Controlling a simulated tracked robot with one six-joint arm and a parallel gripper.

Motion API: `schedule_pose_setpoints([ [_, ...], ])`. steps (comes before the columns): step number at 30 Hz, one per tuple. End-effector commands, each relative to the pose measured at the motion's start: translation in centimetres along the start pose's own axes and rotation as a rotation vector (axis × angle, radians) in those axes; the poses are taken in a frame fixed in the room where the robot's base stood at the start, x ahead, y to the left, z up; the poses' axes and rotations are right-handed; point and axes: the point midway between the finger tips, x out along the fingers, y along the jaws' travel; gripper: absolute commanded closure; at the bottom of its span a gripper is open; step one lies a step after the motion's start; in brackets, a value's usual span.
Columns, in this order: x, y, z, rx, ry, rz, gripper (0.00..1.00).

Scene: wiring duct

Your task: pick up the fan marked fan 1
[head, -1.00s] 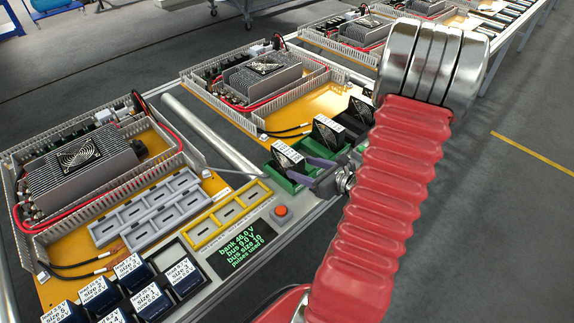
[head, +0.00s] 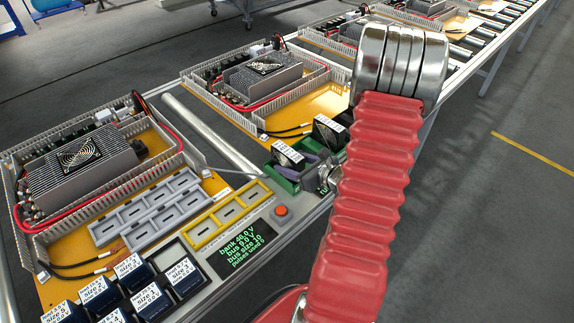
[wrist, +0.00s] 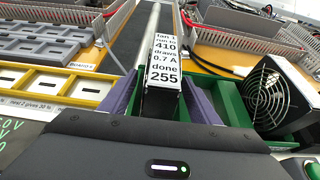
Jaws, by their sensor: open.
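Fan 1 (wrist: 163,62) is a small dark block with a white label on top reading "fan 1". It stands upright in a slot of a green rack (wrist: 212,78) in the wrist view. In the head view it is the nearest fan (head: 287,152), at the left end of the rack. My gripper (wrist: 160,92) is open, with one purple finger on each side of fan 1. I cannot tell whether the fingers touch it. My gripper in the head view (head: 308,166) is low beside fan 1, and the fan's lower part is hidden.
Another fan (wrist: 272,95) stands close on the right in the same rack; it also shows in the head view (head: 329,131). A yellow slotted tray (head: 228,215), a grey slotted tray (head: 147,210) and a red button (head: 281,210) lie to the left. A display (head: 240,247) is nearer.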

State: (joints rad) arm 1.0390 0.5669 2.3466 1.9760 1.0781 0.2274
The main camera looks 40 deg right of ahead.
Motion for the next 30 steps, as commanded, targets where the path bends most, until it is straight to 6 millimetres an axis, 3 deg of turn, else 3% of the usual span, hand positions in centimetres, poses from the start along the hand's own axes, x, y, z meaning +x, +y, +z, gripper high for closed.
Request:
schedule_pose_setpoints([
  [6, 2.0, 0.0, -0.1, 0.000, 0.001, 0.001, 0.44],
  [22, 2.0, -0.1, 0.0, 0.000, 0.001, -0.001, 0.44],
  [30, 2.0, -0.1, 0.0, 0.000, 0.001, -0.001, 0.61],
])
